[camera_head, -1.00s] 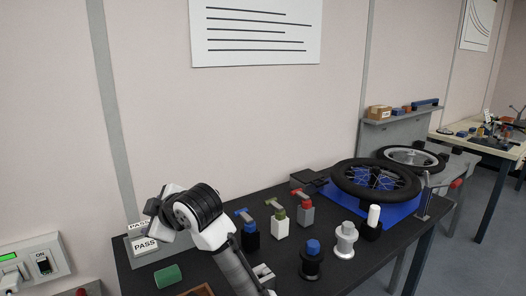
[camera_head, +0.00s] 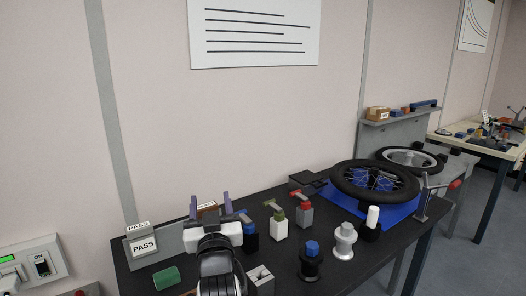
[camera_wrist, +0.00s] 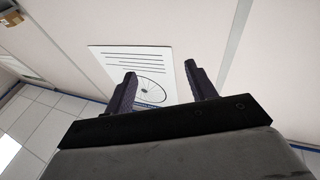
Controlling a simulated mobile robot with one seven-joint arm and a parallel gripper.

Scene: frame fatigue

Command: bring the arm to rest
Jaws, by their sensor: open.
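My gripper (camera_head: 210,207) is above the left part of the dark table (camera_head: 140,278) in the head view, with its two fingers pointing up and apart.
A spoked wheel (camera_head: 376,181) lies on a blue mat farther right.

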